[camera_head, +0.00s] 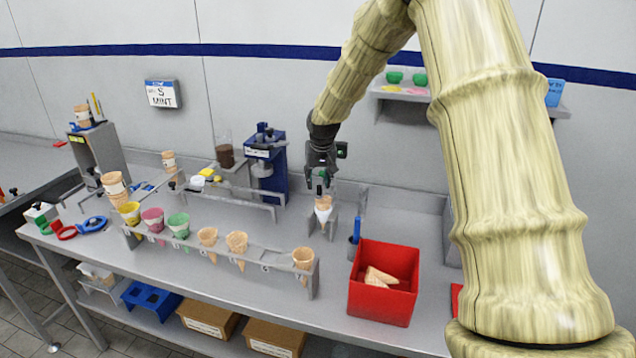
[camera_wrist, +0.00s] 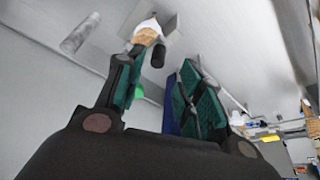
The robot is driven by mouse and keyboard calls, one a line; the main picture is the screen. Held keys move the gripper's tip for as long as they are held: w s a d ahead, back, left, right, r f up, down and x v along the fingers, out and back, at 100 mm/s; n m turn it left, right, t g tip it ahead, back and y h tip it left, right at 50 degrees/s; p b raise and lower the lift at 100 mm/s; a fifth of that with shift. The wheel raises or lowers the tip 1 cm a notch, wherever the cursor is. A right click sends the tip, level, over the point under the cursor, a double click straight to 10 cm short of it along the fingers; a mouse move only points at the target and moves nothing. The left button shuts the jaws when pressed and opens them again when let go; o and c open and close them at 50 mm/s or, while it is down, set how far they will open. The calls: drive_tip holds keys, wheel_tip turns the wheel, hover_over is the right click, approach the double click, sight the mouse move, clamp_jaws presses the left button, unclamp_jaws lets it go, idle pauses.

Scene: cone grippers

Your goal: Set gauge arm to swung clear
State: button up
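My gripper (camera_head: 320,180) is above the counter, with its fingers pointing down. In the wrist view its green-padded fingers (camera_wrist: 163,85) are apart, with nothing clearly between them. Just below it in the head view is a wafer cone with a white sleeve (camera_head: 323,212), at a small grey stand (camera_head: 312,226). The cone also shows beyond the fingertips in the wrist view (camera_wrist: 147,30), with a black knob (camera_wrist: 158,55) beside it. I cannot tell whether this knob belongs to the gauge arm, nor surely pick out the gauge arm or its position.
A cone rack (camera_head: 265,257) runs along the front left. A red bin (camera_head: 384,312) holding cones stands at right, with a blue-handled tool (camera_head: 356,231) behind it. A blue machine (camera_head: 266,165) and grey rails (camera_head: 235,201) are left of my gripper.

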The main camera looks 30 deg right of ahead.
sight(319, 186)
drive_tip(key=shift+w+d+f, duration=0.2)
drive_tip(key=shift+f, duration=0.25)
drive_tip(key=shift+s+d+f+p, duration=0.2)
drive_tip(key=shift+s+f+p, duration=0.1)
drive_tip(key=shift+f+p, duration=0.15)
drive_tip(key=shift+w+f, duration=0.5)
drive_tip(key=shift+f, duration=0.15)
drive_tip(key=shift+s+r, duration=0.2)
drive_tip(key=shift+s, duration=0.05)
drive_tip(key=shift+w, duration=0.1)
clamp_jaws()
